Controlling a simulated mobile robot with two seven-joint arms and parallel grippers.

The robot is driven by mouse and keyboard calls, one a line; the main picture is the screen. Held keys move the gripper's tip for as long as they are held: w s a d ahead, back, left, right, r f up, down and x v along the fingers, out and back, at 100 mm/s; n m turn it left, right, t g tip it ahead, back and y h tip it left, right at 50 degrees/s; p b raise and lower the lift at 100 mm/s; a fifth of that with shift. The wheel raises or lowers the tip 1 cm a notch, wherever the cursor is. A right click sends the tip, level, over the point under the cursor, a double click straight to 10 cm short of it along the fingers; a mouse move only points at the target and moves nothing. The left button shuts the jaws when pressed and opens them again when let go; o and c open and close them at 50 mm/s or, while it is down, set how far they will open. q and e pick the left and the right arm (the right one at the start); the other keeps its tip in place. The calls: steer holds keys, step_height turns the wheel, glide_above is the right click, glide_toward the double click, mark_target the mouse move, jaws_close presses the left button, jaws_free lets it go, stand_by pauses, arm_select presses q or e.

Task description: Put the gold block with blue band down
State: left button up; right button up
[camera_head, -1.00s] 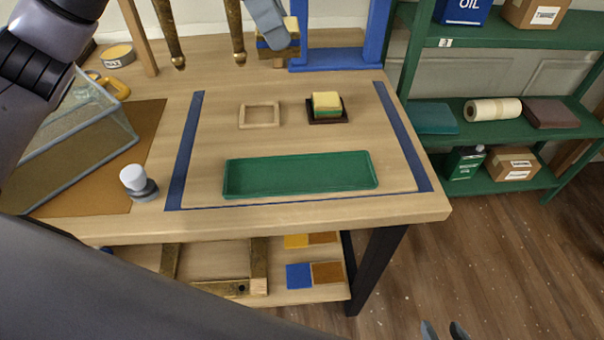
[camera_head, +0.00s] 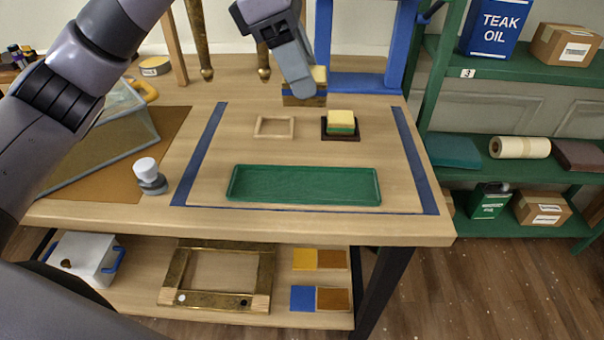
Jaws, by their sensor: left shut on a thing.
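My left gripper (camera_head: 303,88), its arm coming in from the left, is shut on the gold block with blue band (camera_head: 319,94). The fingers cover much of the block. It is at the back of the bench, behind the pale square frame and the dark stand; I cannot tell whether it touches the bench top. The pale square wooden frame (camera_head: 258,127) is empty. A yellow block with a green band (camera_head: 341,120) sits on the small dark stand (camera_head: 327,135). The green tray (camera_head: 232,186) in front is empty. My right gripper is not in view.
Blue strips (camera_head: 200,155) edge the work area on the bench (camera_head: 330,228). A glass case (camera_head: 100,150) and a grey-white knob (camera_head: 148,176) stand at left. Gilt legs (camera_head: 198,40) and a blue frame (camera_head: 365,82) stand behind. Bare wood lies around the square frame.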

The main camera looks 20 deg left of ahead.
arm_select(q)
step_height(320, 180, down, 17)
steer(key=shift+f+b, duration=0.1)
steer(key=shift+b, duration=0.55)
steer(key=shift+f, duration=0.2)
steer(key=o, duration=1.1)
steer(key=shift+r, duration=0.1)
steer(key=shift+c, duration=0.2)
steer(key=shift+r, duration=0.1)
